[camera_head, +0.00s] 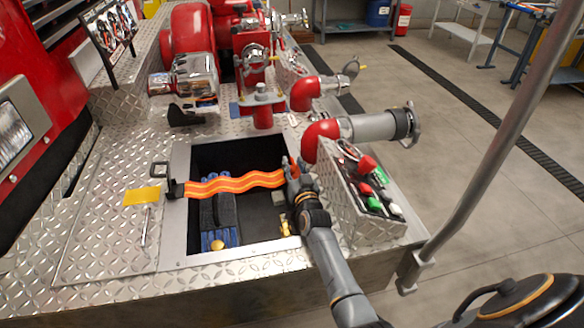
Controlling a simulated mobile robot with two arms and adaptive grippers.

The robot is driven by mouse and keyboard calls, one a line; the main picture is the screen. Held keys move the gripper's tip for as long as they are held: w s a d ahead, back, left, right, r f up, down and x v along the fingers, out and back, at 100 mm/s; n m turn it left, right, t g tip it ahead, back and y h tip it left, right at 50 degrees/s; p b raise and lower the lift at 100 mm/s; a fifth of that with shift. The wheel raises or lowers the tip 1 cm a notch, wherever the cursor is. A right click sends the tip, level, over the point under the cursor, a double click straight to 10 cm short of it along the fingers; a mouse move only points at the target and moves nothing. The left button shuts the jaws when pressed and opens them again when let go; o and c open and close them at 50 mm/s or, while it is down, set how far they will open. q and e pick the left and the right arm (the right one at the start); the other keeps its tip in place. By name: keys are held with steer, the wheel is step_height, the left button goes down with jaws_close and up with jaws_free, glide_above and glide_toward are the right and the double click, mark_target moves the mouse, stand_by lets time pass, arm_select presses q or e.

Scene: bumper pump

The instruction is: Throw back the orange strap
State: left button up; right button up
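The orange strap (235,182) has yellow stripes and lies in waves across the open compartment (180,225) in the truck's metal bumper. Its left end meets a black bracket (175,188) on the compartment's left rim. My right gripper (291,169) is at the strap's right end, by the compartment's right edge. Its fingers are small and partly hidden, so I cannot tell whether they are closed on the strap. My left gripper is not in view.
Inside the compartment are a dark and blue bundle (219,222) and brass fittings (285,226). A grey pole (490,140) rises at the right. Diamond plate (105,225) at left is mostly clear.

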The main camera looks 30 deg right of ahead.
steer(key=shift+b+x, duration=0.4)
steer(key=shift+x, duration=0.45)
steer(key=shift+w, duration=0.2)
jaws_close()
steer(key=shift+d+r, duration=0.1)
